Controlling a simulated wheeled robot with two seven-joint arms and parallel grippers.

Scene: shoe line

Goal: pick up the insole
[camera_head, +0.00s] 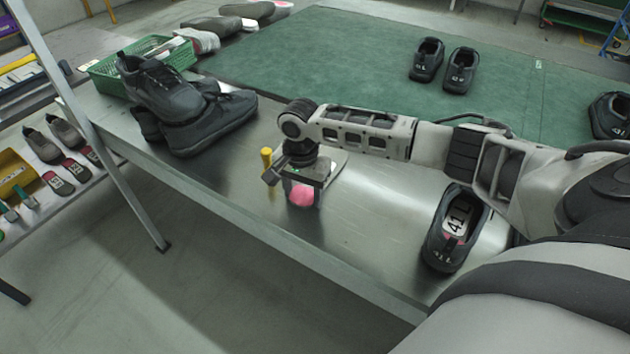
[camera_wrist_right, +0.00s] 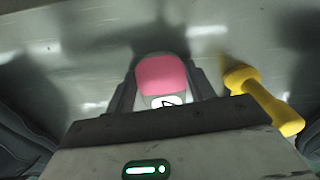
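The insole (camera_wrist_right: 162,78) has a pink heel end and a white part with a dark printed mark. My right gripper (camera_head: 302,196) points down close above the metal table. Its two fingers are at the insole's two side edges, with no clear gap in the right wrist view. The insole's pink end (camera_head: 300,195) shows between the fingers in the head view. The rest of it is hidden by the gripper body. Whether it touches the table is unclear. My left gripper is not in view.
A yellow-handled tool (camera_head: 267,165) is close beside the right gripper. Dark shoes (camera_head: 205,120) and a green basket (camera_head: 105,78) are at the table's left end. A shoe marked 41 (camera_head: 440,245) lies at right. Bare metal (camera_head: 370,225) lies between. A green surface (camera_head: 340,60) is behind.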

